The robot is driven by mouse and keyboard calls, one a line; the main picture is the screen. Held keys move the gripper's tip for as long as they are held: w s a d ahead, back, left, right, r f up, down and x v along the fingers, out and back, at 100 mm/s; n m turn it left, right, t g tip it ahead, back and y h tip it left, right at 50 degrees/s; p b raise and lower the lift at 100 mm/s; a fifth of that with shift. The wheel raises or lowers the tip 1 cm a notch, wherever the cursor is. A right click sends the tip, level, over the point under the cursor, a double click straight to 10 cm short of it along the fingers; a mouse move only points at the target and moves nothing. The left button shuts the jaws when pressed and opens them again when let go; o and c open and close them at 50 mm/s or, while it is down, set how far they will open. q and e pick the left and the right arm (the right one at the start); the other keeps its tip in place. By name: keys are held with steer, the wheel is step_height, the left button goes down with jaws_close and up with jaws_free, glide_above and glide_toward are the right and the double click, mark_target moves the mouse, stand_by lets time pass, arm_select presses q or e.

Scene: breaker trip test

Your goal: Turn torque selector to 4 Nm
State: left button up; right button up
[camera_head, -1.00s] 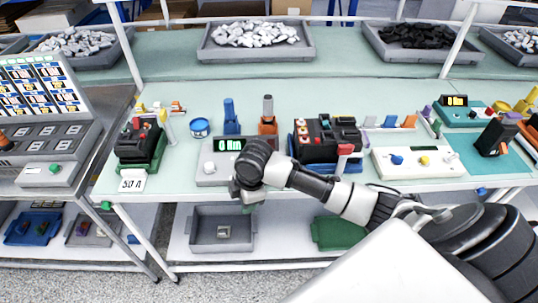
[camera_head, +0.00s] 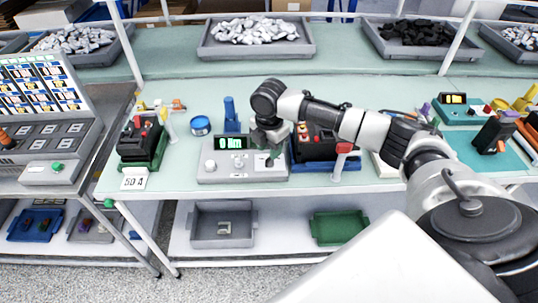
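The torque tester (camera_head: 243,174) is a grey box on the green bench. Its dark display (camera_head: 230,142) shows green characters, seemingly a 0 followed by Nm, though small and blurred. A pale round knob (camera_head: 210,166) sits at its left front. A second knob (camera_head: 268,161) shows at its right, just below my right gripper (camera_head: 270,149). The gripper points down over the tester's right end. I cannot tell whether its fingers touch that knob or whether they are open. My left gripper is not in view.
A black device (camera_head: 318,145) with a red lever stands close on the right. A blue holder (camera_head: 232,118) is behind the tester. A black-and-green breaker (camera_head: 142,143) and a "50 A" card (camera_head: 134,182) are at left. The bench between breaker and tester is mostly clear.

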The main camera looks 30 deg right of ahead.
steer(key=shift+f, duration=2.05)
jaws_close()
